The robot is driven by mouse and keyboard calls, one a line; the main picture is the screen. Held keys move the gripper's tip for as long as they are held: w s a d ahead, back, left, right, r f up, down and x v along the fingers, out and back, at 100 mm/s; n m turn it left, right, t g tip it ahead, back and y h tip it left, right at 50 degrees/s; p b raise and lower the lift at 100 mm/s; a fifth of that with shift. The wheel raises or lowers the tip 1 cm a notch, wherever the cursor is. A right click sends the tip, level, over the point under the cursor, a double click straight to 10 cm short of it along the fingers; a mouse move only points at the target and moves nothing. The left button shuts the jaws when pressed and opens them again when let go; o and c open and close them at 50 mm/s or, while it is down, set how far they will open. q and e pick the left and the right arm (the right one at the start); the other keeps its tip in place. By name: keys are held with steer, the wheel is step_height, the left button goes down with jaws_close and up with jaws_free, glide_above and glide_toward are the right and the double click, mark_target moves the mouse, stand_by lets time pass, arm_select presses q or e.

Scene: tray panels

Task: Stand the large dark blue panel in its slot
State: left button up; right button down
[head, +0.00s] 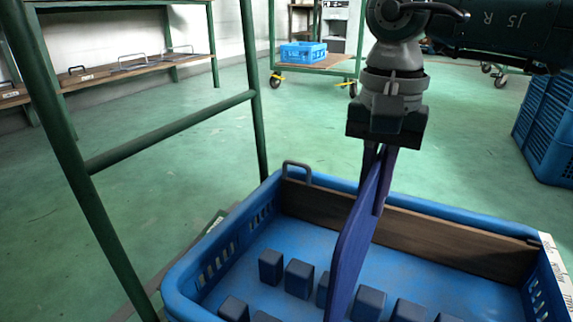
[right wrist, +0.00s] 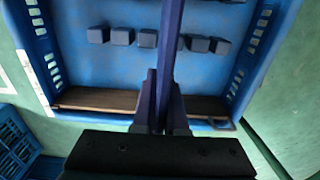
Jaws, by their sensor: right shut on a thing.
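The large dark blue panel (head: 352,245) is upright, seen nearly edge-on, and extends down among the blocks of the blue tray (head: 190,272). My right gripper (head: 377,178) is shut on its upper end. The right wrist view shows the panel (right wrist: 172,45) running away from the gripper (right wrist: 163,115) over the tray floor. Small dark blocks (head: 299,278) stand in rows on both sides of the panel. Its lower edge is cut off by the frame, so I cannot tell whether it sits in a slot. My left gripper is not in view.
A brown wooden board (head: 440,240) lines the tray's far wall, near a metal handle (head: 297,171). A green metal frame (head: 170,132) stands at left. A stack of blue crates (head: 548,125) is at right. A cart with a blue crate (head: 303,52) stands behind, with open floor between.

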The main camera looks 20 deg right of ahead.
steer(key=shift+f+b, duration=0.65)
steer(key=shift+f, duration=0.25)
steer(key=shift+f+b, duration=0.6)
steer(key=shift+f, duration=0.25)
steer(key=shift+f, duration=0.1)
steer(key=shift+f+b, duration=1.75)
steer(key=shift+f, duration=0.35)
steer(key=c, duration=0.9)
jaws_free()
